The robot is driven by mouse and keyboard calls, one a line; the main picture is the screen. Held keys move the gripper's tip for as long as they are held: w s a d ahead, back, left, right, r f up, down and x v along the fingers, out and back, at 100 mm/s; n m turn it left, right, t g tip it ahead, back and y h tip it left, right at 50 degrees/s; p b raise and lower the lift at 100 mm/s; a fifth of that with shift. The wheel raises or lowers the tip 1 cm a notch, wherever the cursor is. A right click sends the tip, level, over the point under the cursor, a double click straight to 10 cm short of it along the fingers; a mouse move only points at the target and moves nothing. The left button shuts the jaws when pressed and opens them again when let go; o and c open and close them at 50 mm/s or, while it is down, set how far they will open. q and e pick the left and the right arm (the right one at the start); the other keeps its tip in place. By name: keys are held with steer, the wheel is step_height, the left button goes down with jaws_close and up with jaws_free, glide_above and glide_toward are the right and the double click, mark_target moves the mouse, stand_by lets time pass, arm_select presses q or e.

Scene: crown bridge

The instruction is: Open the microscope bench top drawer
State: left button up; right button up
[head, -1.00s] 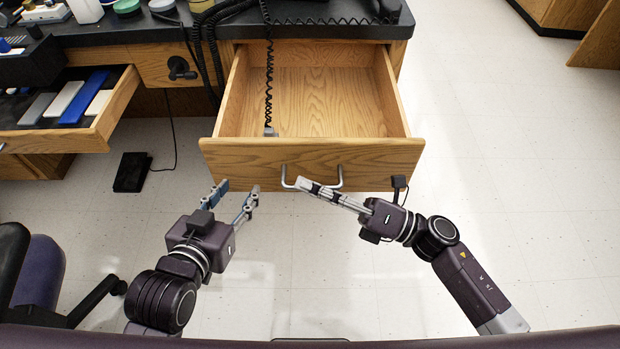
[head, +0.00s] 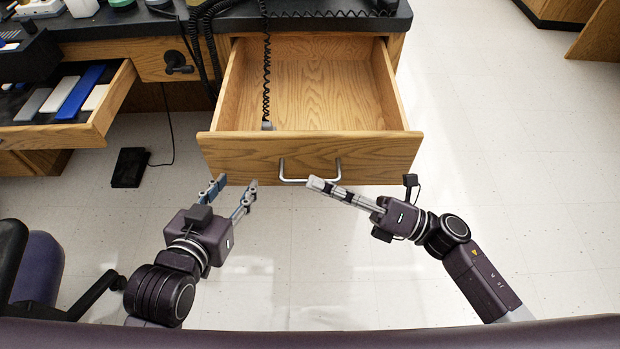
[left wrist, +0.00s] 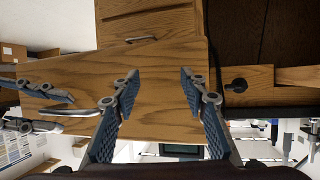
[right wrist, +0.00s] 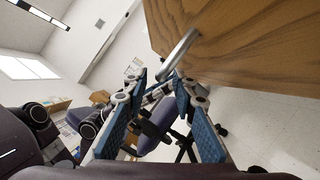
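The wooden bench top drawer (head: 311,157) stands pulled far out from under the black bench top, and its bare inside shows. Its bent metal handle (head: 310,179) is on the drawer front. My right gripper (head: 318,184) is at the handle's lower right, seen edge-on. In the right wrist view its fingers (right wrist: 160,80) are apart, with the handle (right wrist: 178,52) just beyond the tips and nothing seen held. My left gripper (head: 231,187) is open and empty, below and left of the drawer front. The left wrist view shows its spread fingers (left wrist: 158,84) before the drawer front (left wrist: 165,95).
A second open drawer (head: 62,134) at the left holds blue, white and grey flat items. A coiled black cord (head: 267,80) hangs into the open drawer. A black pedal-like box (head: 130,167) lies on the floor. A chair (head: 40,270) is at lower left. The floor at right is clear.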

steer(key=v, duration=0.9)
steer(key=shift+d+f, duration=0.1)
steer(key=shift+d, duration=0.15)
